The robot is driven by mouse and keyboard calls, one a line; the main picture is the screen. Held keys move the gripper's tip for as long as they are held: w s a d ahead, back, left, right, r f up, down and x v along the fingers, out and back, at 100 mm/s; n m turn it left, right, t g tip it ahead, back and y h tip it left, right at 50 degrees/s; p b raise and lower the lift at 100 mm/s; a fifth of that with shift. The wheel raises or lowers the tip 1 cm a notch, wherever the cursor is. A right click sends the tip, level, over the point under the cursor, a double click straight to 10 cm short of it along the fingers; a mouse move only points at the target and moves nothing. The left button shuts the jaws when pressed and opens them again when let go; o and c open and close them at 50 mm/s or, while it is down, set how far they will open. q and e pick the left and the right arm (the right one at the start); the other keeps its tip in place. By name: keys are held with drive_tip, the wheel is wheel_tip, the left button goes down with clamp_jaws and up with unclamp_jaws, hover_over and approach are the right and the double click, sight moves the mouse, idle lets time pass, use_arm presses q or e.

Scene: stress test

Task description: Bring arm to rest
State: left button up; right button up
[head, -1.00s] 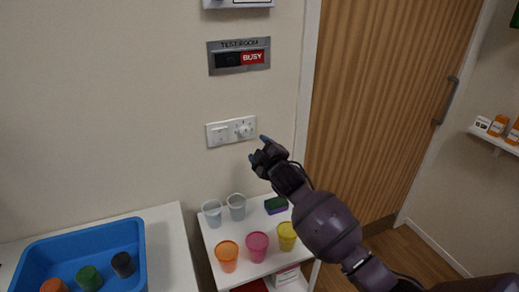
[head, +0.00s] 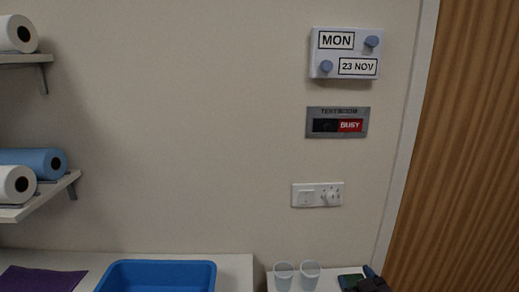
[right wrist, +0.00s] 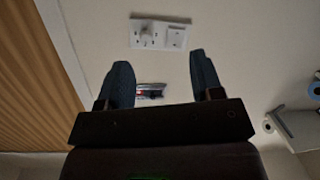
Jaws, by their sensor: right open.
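My right gripper (head: 370,280) shows at the bottom edge of the head view, in front of the small white table at the right. In the right wrist view its two blue-grey fingers (right wrist: 158,85) stand apart with nothing between them but the wall behind. The rest of the right arm is out of the head view. My left gripper is in neither view.
A wall switch plate (head: 318,195), a busy sign (head: 337,122) and a date board (head: 345,54) are on the wall. Two clear cups (head: 310,274) stand near the gripper. A blue tray (head: 205,268) is on the left counter. A wooden door (head: 460,150) is at right.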

drive_tip(key=s+d+f+m+g+h, duration=0.1)
drive_tip(key=s+d+f+m+g, duration=0.1)
drive_tip(key=s+f, duration=0.6)
drive_tip(key=s+d+f+m+g+h, duration=0.1)
drive_tip(key=s+d+f+g, duration=0.1)
drive_tip(key=s+f, duration=0.7)
drive_tip(key=s, duration=0.8)
drive_tip(key=shift+f+m+g, duration=0.2)
drive_tip(key=shift+m+g, duration=0.2)
drive_tip(key=shift+c, duration=1.3)
drive_tip(key=shift+s, duration=0.1)
drive_tip(key=shift+c, duration=0.3)
